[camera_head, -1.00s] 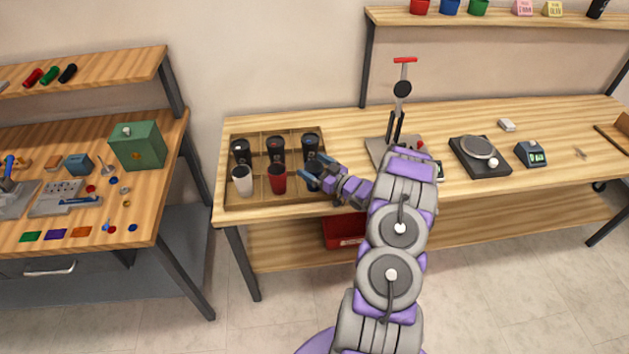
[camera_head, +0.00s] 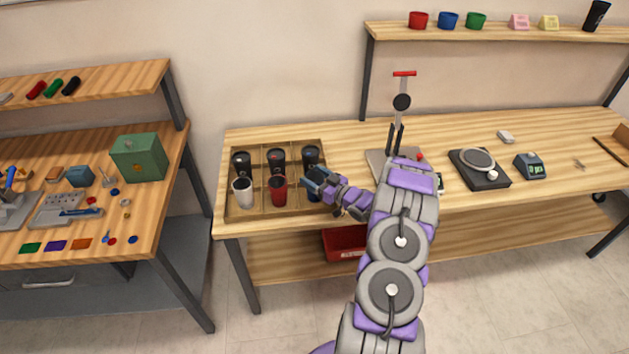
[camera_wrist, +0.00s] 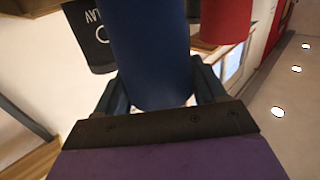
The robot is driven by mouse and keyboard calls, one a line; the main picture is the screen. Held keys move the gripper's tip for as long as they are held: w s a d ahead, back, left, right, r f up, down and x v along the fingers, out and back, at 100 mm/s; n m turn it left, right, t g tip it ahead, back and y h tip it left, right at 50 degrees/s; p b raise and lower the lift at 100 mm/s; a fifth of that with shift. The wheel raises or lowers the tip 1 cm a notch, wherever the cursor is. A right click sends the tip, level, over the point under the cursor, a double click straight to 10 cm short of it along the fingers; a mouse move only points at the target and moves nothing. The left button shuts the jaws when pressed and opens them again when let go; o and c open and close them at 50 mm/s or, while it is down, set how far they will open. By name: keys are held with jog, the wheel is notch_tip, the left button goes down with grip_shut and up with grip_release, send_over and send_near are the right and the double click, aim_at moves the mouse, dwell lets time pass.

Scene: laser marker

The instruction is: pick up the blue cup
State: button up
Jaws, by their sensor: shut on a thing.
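The blue cup (camera_wrist: 152,55) fills the middle of the wrist view, between the two fingers of my gripper (camera_wrist: 158,92). In the head view my gripper (camera_head: 314,180) is at the front right cell of the wooden divided tray (camera_head: 231,192), shut on the blue cup and hiding most of it. I cannot tell whether the cup is clear of the tray floor. A red cup (camera_head: 278,190) stands in the cell to its left; it also shows in the wrist view (camera_wrist: 226,20).
A white cup (camera_head: 243,192) stands front left in the tray, with black cups (camera_head: 276,158) in the back row. A lever press (camera_head: 401,120) stands right of the tray. A shelf (camera_head: 500,32) hangs above. Bare table lies between the tray and the press.

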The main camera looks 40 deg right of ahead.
notch_tip(320, 180, up, 3)
jog(key=shift+f+p, duration=0.1)
jog(key=shift+p, duration=0.4)
jog(key=s+d+r+p, duration=0.2)
jog(key=s+p, duration=0.1)
jog(key=s, duration=1.3)
jog(key=w+a+r, duration=0.3)
jog(key=w+a, duration=0.1)
jog(key=w, duration=0.4)
jog(key=w+a+r, duration=0.3)
jog(key=w+a, duration=0.1)
jog(key=w, duration=0.3)
jog(key=w+a+r, duration=0.4)
jog(key=w+a, duration=0.1)
jog(key=w, duration=0.3)
notch_tip(320, 180, down, 6)
jog(key=b, duration=0.1)
jog(key=shift+d+f, duration=0.2)
jog(key=shift+d, duration=0.05)
jog(key=shift+s+f, duration=0.15)
jog(key=shift+f, duration=1.55)
jog(key=o, duration=0.8)
